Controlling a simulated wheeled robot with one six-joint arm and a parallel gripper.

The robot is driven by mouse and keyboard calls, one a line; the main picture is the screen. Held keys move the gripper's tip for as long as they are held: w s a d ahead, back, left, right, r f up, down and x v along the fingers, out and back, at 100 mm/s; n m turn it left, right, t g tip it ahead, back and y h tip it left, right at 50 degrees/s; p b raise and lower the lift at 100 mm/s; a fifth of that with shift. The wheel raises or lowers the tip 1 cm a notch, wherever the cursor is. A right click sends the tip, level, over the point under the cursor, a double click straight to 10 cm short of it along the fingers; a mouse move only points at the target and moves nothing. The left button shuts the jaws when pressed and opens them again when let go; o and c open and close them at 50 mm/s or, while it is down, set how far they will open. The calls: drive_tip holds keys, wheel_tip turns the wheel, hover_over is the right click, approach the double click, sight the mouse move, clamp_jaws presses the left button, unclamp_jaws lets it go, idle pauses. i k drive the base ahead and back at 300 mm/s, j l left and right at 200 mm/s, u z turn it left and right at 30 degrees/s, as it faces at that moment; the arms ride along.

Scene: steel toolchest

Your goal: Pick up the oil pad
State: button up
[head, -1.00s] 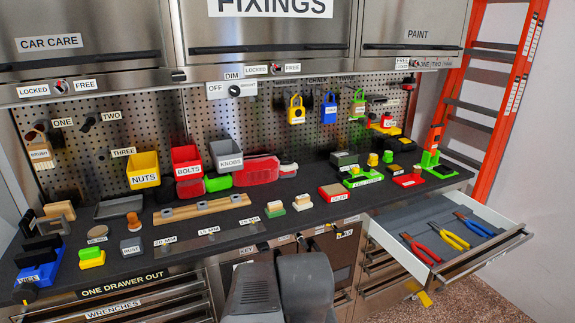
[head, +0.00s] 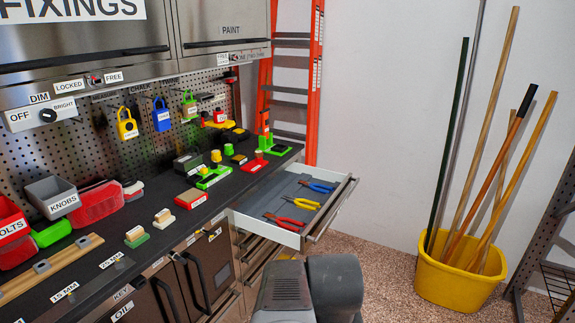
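I cannot pick out an oil pad for sure. A small "OIL" label (head: 122,311) sits on the cabinet front below the bench edge at the lower left. On the bench, a red block with a pale top and an unreadable label (head: 190,199) lies near the front edge. Grey parts of my own body show at the bottom middle. My gripper is not in view.
An open drawer (head: 345,196) juts from the bench with red, yellow and blue pliers inside. A yellow bucket (head: 462,271) of long poles stands on the floor at right. An orange ladder (head: 317,75) leans behind the bench. Speckled floor between drawer and bucket is clear.

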sight(164, 218)
drive_tip(key=i+j+u, duration=0.2)
drive_tip(key=i, duration=0.4)
drive_tip(key=i+j+u, duration=0.15)
drive_tip(key=i, duration=0.45)
